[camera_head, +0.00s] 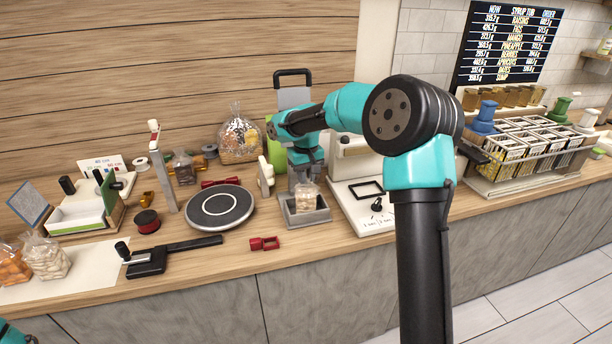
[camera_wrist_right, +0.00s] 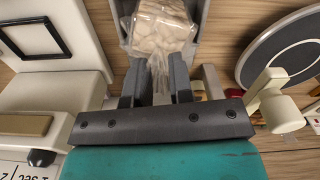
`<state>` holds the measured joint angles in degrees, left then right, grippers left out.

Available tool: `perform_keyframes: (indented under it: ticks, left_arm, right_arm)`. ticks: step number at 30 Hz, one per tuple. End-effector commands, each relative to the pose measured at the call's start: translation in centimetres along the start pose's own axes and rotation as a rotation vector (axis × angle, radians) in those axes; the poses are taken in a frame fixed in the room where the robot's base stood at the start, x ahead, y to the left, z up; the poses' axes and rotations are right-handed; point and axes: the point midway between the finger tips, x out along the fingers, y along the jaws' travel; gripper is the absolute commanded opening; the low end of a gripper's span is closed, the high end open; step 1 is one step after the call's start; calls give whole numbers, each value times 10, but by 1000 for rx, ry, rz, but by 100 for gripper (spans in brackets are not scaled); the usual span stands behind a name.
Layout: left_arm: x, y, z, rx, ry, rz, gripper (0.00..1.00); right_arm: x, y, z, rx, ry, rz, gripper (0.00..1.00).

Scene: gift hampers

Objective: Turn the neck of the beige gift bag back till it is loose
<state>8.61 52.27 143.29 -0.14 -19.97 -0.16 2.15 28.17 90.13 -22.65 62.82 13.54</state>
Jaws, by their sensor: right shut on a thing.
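The beige gift bag (camera_head: 306,198) is clear, with pale pieces inside. It stands in a small grey open-topped holder (camera_head: 318,217) on the counter. In the right wrist view the bag (camera_wrist_right: 160,28) is at the top, with its gathered clear neck (camera_wrist_right: 159,68) running down between my fingers. My right gripper (camera_head: 307,174) is directly above the bag, pointing down. The right wrist view shows the gripper (camera_wrist_right: 157,80) shut on the neck. I cannot tell how tightly the neck is twisted. My left gripper is out of view.
A small red clip (camera_head: 264,243) lies in front. Two filled bags (camera_head: 45,258) stand at far left.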

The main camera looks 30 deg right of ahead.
Motion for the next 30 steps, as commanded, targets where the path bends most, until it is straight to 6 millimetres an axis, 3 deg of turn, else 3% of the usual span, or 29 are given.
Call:
perform_keyframes:
  ticks: [13,25,30]
  left_arm:
    - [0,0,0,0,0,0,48]
    - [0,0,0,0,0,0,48]
    - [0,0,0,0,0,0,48]
  right_arm:
    - [0,0,0,313,1,0,10]
    - [0,0,0,357,1,0,10]
    - [0,0,0,459,1,0,10]
